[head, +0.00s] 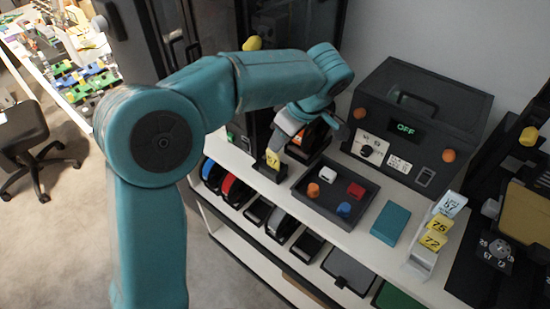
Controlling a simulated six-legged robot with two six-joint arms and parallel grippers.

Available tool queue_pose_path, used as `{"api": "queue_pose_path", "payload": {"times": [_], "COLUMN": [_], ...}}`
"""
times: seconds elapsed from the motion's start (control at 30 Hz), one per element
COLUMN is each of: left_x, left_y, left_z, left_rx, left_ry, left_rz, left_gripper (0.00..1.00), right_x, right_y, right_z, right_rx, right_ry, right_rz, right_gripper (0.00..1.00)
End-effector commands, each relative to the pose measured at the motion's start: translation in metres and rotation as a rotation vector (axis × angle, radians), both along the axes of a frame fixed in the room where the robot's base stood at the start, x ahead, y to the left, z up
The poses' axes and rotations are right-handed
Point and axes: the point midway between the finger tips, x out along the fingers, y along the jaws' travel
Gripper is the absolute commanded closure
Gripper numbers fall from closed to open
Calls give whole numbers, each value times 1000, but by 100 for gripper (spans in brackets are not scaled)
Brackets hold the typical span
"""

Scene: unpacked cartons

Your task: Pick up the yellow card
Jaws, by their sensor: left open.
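A yellow card (273,159) stands upright in a small dark holder at the left part of the white shelf top. Two more yellow cards, marked 75 (440,224) and 72 (433,241), stand in a white stepped rack (421,261) at the right, with a pale blue-white card (452,204) above them. My left gripper (277,147) points down right above the first yellow card, close to it; whether it touches the card I cannot tell. The gripper is open and its fingers partly hide the area behind the card. My right gripper is out of view.
A dark tray (335,212) with small coloured pieces lies right of the left gripper. A black box with an OFF display (405,128) stands behind it. A teal block (390,224) lies between tray and rack. An orange-and-black item (310,139) stands close behind the gripper.

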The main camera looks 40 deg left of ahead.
Motion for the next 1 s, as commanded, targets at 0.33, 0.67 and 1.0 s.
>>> {"api": "queue_pose_path", "payload": {"times": [0.33, 0.67, 1.0], "left_x": [3, 9, 10], "left_y": [16, 32, 33], "left_z": [-37, -78, -80], "left_rx": [0, -1, 0], "left_ry": [2, 0, -1], "left_rz": [0, 0, 0], "left_gripper": [56, 56, 89], "right_x": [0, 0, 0], "right_y": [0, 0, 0], "right_z": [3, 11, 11], "right_rx": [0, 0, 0], "right_ry": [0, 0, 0], "right_rz": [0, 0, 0], "right_gripper": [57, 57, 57]}}
